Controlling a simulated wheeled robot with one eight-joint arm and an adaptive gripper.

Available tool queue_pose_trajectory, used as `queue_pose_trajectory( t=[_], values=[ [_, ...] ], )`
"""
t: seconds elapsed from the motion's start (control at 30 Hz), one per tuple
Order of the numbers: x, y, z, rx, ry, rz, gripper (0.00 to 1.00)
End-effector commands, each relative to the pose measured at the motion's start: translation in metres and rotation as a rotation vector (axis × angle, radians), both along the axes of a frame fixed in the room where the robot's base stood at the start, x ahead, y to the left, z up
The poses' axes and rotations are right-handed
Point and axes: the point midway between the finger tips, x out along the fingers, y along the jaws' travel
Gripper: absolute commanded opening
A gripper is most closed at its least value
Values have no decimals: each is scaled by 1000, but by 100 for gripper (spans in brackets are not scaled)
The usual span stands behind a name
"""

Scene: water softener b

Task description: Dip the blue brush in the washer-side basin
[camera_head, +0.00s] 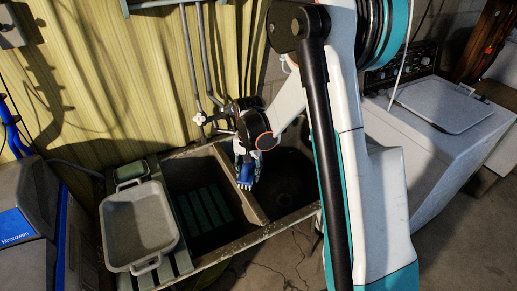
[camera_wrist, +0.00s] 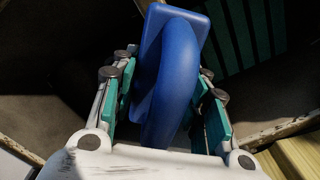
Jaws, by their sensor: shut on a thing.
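The blue brush (camera_head: 245,172) is held in my gripper (camera_head: 247,152), over the sink near the divider (camera_head: 242,182) between its two basins. In the wrist view, the brush (camera_wrist: 172,75) has a looped handle and a flat block, and sits between the green finger pads of my gripper (camera_wrist: 165,80). Its bristles are hidden there. The washer-side basin (camera_head: 290,190) is the right, dark one, partly hidden by my arm. The left basin (camera_head: 180,175) has green slats (camera_head: 207,207) in it. I cannot tell how high the brush is above the divider.
A white washer (camera_head: 440,125) stands at the right. Taps and pipes (camera_head: 205,117) rise behind the sink. A grey and blue softener cabinet (camera_head: 25,215) is far left.

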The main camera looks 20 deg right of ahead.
Motion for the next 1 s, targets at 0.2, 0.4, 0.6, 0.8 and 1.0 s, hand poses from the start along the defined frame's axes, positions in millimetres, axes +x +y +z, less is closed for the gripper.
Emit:
queue_pose_trajectory(
  t=[0.2,0.4,0.6,0.8,1.0],
  values=[
    [35,-51,5,-4,2,-532,7],
    [55,-88,5,-6,1,-924,7],
    [64,-106,5,-6,0,-1116,7],
    [65,-108,-4,-6,-1,-1146,7],
    [65,-108,-25,-6,-1,-1144,7]
  ],
)
